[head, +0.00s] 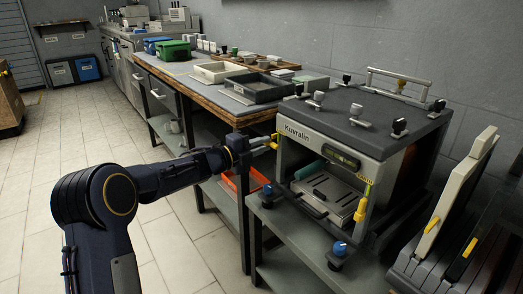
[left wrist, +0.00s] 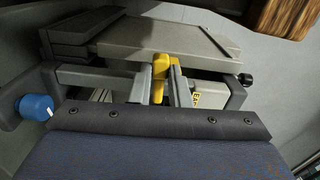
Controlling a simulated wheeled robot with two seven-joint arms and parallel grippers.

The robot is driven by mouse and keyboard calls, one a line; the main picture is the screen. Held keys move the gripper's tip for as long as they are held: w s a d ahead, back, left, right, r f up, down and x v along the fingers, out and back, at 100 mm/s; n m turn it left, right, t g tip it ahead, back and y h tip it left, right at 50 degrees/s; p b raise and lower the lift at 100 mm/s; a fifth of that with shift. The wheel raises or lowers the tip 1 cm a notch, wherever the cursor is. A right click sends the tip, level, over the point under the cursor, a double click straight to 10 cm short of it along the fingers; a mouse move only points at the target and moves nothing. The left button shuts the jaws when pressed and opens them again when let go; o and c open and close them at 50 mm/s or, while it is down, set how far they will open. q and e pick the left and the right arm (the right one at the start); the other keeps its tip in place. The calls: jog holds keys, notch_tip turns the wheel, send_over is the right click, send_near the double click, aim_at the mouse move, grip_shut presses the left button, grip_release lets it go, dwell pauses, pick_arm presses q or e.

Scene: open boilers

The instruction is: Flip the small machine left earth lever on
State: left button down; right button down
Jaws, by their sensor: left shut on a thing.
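The small machine (head: 330,135) is a grey box marked "Kuvralin" with an open front, on a grey stand. Its left yellow lever (head: 274,140) is at the upper left front edge, at my left gripper (head: 268,144). In the left wrist view the yellow lever (left wrist: 160,76) sits between the two fingers of my left gripper (left wrist: 162,92), which are shut on it. Part of a yellow label (left wrist: 195,100) shows beside the right finger. A second yellow lever (head: 362,202) hangs at the right of the machine's front. My right gripper is not in view.
A blue knob (head: 340,248) stands at the stand's front. A larger machine with yellow handles (head: 433,223) is close on the right. A workbench with trays (head: 258,88) runs behind, with an orange bin (head: 243,180) below. The tiled floor at left is clear.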

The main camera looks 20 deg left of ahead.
pick_arm(q)
jog(key=shift+r+m, duration=0.1)
jog(key=shift+m, duration=0.3)
jog(key=c, duration=1.4)
grip_release()
jog(key=shift+o, duration=0.2)
jog(key=shift+s+a, duration=0.1)
jog(key=p+v, duration=0.2)
jog(key=v, duration=0.5)
jog(key=shift+s+a, duration=0.2)
jog(key=shift+s, duration=0.05)
